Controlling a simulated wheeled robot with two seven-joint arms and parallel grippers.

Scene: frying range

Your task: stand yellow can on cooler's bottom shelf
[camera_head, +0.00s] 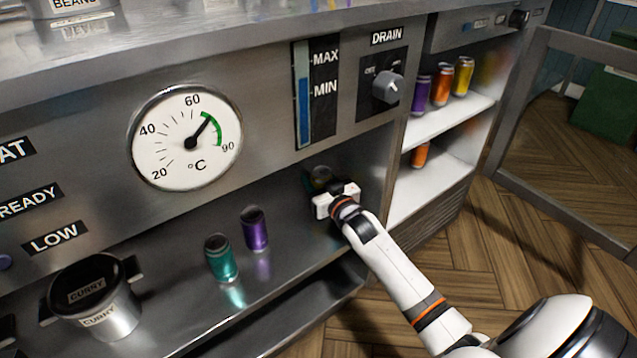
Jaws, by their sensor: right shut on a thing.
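My right gripper (336,199) is shut on a can (319,177) at the right end of the steel ledge below the panel. Only its dark, shaded top shows above the jaws, so its colour is hard to tell. The open cooler stands to the right. Its bottom shelf (425,182) holds an orange can (419,156) near the left wall, with bare white shelf in front. A yellow can (463,76) stands on the cooler's upper shelf (452,112), beside an orange-red can (441,85) and a purple can (419,95). My left gripper is not in view.
A teal can (221,259) and a purple can (254,229) stand on the ledge (180,277) left of my gripper. A curry pot (97,299) is further left. The cooler's side wall (388,185) separates ledge and shelves. The open glass door (570,140) is at right.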

